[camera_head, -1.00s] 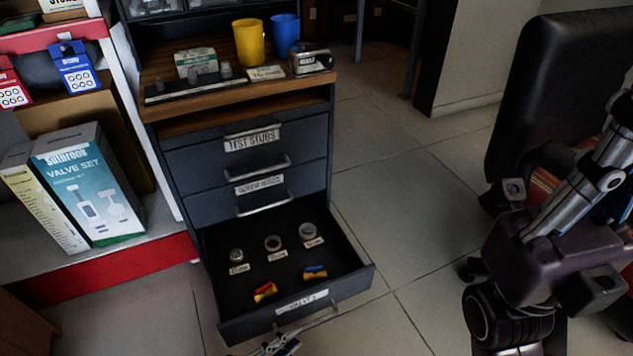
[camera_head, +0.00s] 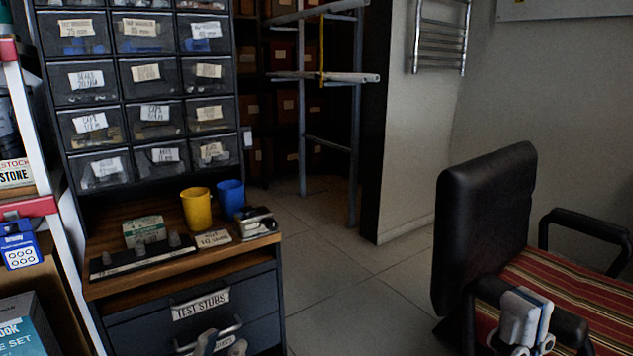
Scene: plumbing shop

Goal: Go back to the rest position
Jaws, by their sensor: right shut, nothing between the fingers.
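My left gripper (camera_head: 222,346) shows only as two grey fingertips at the bottom edge, in front of the cabinet's drawer handle. The tips are apart with nothing seen between them; the rest of it is out of view. My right gripper (camera_head: 525,322) is at the lower right, in front of the chair's armrest. Its fingers are together and it holds nothing. The dark drawer cabinet (camera_head: 130,330) stands at the left; its drawer labelled TEST STUBS (camera_head: 240,302) is shut. The lower drawers are out of view or hidden.
A black chair (camera_head: 485,225) with a striped seat stands at the right. A yellow cup (camera_head: 196,209), a blue cup (camera_head: 231,198) and small items stand on the cabinet's wooden top. Tiled floor (camera_head: 345,290) is clear between cabinet and chair.

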